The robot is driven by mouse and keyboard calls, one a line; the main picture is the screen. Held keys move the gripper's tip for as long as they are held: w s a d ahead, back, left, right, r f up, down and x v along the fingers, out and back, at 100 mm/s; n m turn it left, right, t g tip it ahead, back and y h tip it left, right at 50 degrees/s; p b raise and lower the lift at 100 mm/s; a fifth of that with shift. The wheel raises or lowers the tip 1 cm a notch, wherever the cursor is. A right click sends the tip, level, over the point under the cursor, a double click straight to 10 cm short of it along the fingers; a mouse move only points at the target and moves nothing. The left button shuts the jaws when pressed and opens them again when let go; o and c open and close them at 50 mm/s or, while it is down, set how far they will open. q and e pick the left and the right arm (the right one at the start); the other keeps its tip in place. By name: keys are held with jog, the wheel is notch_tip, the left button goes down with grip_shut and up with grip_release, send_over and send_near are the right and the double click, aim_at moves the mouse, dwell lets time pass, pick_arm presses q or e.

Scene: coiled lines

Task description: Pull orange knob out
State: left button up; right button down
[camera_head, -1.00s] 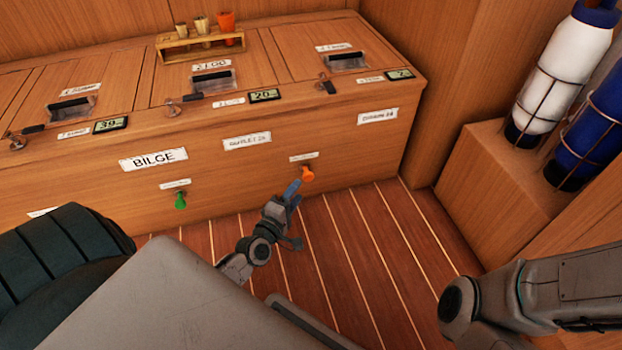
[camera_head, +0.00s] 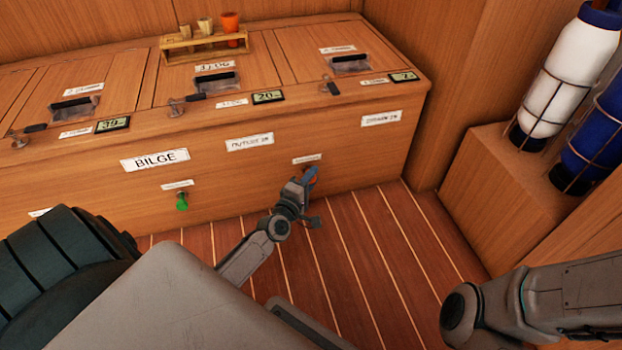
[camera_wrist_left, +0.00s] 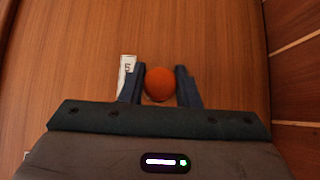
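The orange knob (camera_wrist_left: 159,84) is a round ball on the wooden locker front. In the head view it is mostly hidden behind my left gripper (camera_head: 309,177), with only a bit of orange (camera_head: 315,181) showing. In the left wrist view my left gripper (camera_wrist_left: 160,84) has one dark finger on each side of the knob. The fingers look open, with very little room beside the knob; contact is not clear. My right gripper is out of view; only part of that arm shows at the lower right.
The locker top carries latches, small displays and a wooden rack (camera_head: 203,46). White and blue cylinders (camera_head: 566,75) stand in holders at the right. The striped floor (camera_head: 370,240) is clear.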

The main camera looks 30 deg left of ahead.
pick_arm(q)
grip_shut()
jog(key=shift+s+d+p, duration=0.45)
jog(key=shift+s+d, duration=1.35)
jog(key=shift+d, duration=0.3)
jog(key=o, duration=0.8)
grip_release()
jog(key=s, duration=1)
jog(key=shift+s+d, duration=0.35)
jog(key=shift+s, duration=0.05)
